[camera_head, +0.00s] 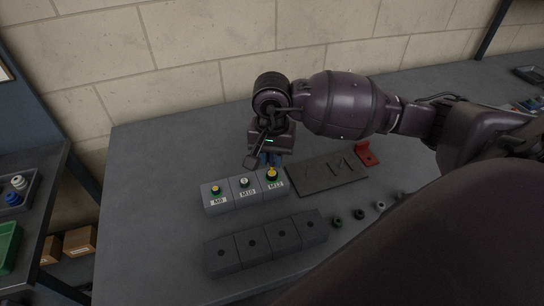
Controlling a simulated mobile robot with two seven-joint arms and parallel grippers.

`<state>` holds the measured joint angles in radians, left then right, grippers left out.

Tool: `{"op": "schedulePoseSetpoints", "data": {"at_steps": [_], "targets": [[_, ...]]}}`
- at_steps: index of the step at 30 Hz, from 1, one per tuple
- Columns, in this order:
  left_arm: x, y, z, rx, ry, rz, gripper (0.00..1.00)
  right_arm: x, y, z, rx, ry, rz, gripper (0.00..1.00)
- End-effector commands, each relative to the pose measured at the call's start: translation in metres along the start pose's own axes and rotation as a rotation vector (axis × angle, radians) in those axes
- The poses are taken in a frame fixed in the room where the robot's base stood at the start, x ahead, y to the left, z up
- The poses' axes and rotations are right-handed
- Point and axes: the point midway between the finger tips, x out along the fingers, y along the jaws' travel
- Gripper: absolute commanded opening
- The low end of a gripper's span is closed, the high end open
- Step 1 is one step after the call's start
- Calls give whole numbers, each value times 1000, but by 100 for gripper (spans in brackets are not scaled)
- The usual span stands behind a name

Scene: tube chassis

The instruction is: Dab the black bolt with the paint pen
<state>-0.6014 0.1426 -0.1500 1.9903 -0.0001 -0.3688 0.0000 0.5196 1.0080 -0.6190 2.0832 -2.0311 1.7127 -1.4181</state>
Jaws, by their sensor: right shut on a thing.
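My right gripper (270,162) points down just above and behind the grey block marked M12 (276,189). Pieces on M10 (243,183) and M8 (215,189) stand clear. I cannot tell which is the black bolt. My left gripper is out of view.
A dark block row with holes (265,243) lies in front. A dark engraved plate (328,172) and a red bracket (368,153) are right of the gripper. Several small dark parts (359,214) lie front right. The bench's left side (150,210) is clear.

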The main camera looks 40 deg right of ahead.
Motion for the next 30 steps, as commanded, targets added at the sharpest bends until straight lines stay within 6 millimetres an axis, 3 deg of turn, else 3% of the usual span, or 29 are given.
{"op": "schedulePoseSetpoints", "data": {"at_steps": [30], "targets": [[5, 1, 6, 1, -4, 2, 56, 0, 0, 0, 0, 1, 0, 0]]}}
